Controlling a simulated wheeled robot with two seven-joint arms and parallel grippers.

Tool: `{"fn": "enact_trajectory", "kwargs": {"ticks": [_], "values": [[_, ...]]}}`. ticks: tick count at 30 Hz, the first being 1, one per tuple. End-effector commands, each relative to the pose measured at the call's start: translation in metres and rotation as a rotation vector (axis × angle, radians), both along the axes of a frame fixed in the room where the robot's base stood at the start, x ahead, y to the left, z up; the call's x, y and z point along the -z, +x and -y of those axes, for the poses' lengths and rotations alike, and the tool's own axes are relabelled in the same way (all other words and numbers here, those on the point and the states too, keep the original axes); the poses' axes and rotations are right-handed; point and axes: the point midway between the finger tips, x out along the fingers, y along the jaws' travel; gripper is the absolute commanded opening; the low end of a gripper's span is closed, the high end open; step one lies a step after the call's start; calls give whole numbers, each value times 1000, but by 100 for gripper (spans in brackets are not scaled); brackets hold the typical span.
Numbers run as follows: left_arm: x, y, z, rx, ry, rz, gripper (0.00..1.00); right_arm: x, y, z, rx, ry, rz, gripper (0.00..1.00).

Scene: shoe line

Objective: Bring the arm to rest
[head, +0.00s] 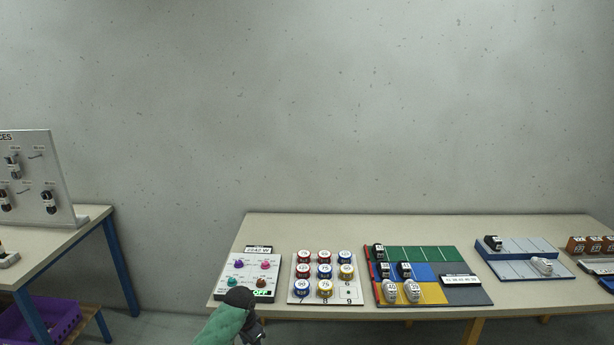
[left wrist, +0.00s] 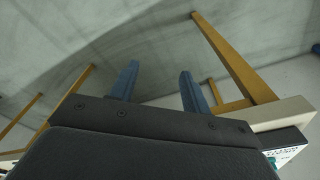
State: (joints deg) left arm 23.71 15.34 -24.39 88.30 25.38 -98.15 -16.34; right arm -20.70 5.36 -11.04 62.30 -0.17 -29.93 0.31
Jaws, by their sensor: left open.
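My left arm (head: 222,326) rises from the bottom edge of the head view, green with a dark end, in front of the table's left front corner. In that view its fingers are hardly visible. In the left wrist view my left gripper (left wrist: 158,85) shows two blue fingers standing apart with nothing between them. They are clear of the table, with wall and floor behind them. My right gripper is in neither view.
The long table (head: 400,222) bears a control panel (head: 250,275) close by my left arm, a numbered board of spools (head: 324,278), a coloured board (head: 425,270) and grey racks (head: 520,255). A side table (head: 85,228) with a pegboard (head: 40,180) stands left. The floor gap between is free.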

Motion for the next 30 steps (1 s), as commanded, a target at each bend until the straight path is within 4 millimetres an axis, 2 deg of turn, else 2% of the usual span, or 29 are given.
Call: {"fn": "enact_trajectory", "kwargs": {"ticks": [1, 6, 14, 23, 30], "values": [[8, -17, 5, -8, -9, 3, 48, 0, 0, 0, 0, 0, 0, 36], [25, -68, 15, -44, -30, 24, 48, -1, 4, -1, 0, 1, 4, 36], [38, -147, 22, -114, -62, 57, 48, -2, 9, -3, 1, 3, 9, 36], [36, -237, 17, -220, -85, 98, 48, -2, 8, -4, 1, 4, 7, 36], [21, -309, 3, -320, -91, 130, 48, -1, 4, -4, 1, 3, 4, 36]]}}
